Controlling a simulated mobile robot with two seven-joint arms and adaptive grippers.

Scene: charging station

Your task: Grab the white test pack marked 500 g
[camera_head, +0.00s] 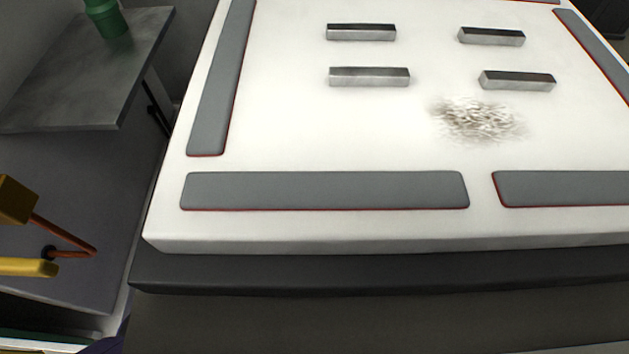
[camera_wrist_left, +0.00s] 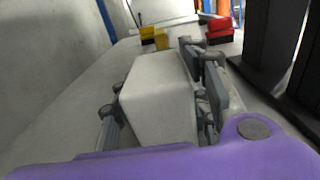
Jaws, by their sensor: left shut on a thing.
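A white box-shaped pack (camera_wrist_left: 158,105) sits between the fingers of my left gripper (camera_wrist_left: 153,68) in the left wrist view. The gripper is shut on it, with one grey finger on each side. No 500 g marking can be read on the faces that show. The purple body of the gripper covers the near end of the pack. The pack does not show in the head view, where only a bit of purple shows at the bottom left edge. My right gripper is in neither view.
In the head view a white platform (camera_head: 320,225) with grey pads carries several metal bars. A grey side table (camera_head: 75,100) holds a green container (camera_head: 107,18). Yellow (camera_wrist_left: 160,38) and red-black (camera_wrist_left: 220,32) items stand beyond the pack in the wrist view.

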